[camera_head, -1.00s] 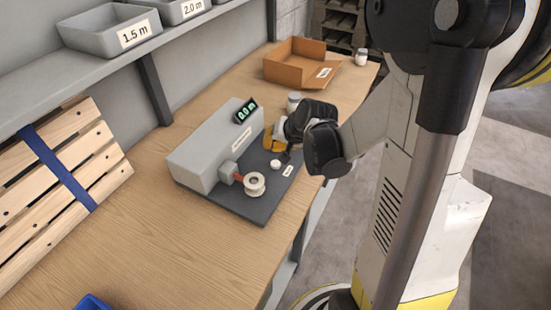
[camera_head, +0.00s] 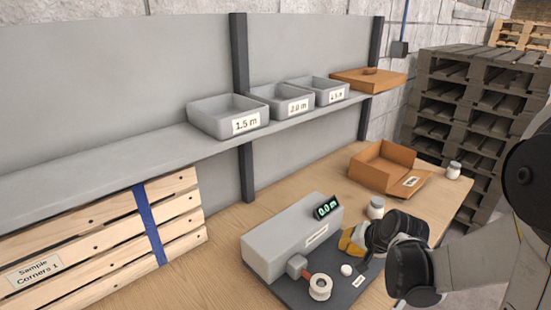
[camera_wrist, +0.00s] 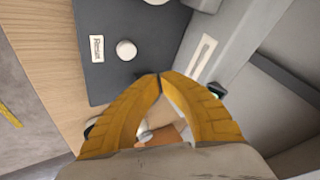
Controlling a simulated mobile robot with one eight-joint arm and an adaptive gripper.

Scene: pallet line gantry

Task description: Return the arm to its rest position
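My gripper (camera_wrist: 159,76) has yellow fingers whose tips meet in the wrist view, with nothing seen between them. In the head view my gripper (camera_head: 349,244) is beside the grey measuring machine (camera_head: 290,240), over the right part of its dark base plate. The machine has a display (camera_head: 326,207) reading 0.0 m and a red-stemmed white spool (camera_head: 320,287) at its front. A white round button (camera_wrist: 126,50) on the plate lies just beyond the fingertips, apart from them, beside a label that seems to read Reset (camera_wrist: 97,49).
A white-lidded jar (camera_head: 375,209) stands behind my gripper. An open cardboard box (camera_head: 386,170) and another jar (camera_head: 453,171) are farther back. Above runs a shelf (camera_head: 110,165) with labelled grey bins (camera_head: 226,118). A slatted wooden panel (camera_head: 105,240) leans at left. Dark pallets (camera_head: 470,110) are stacked beyond.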

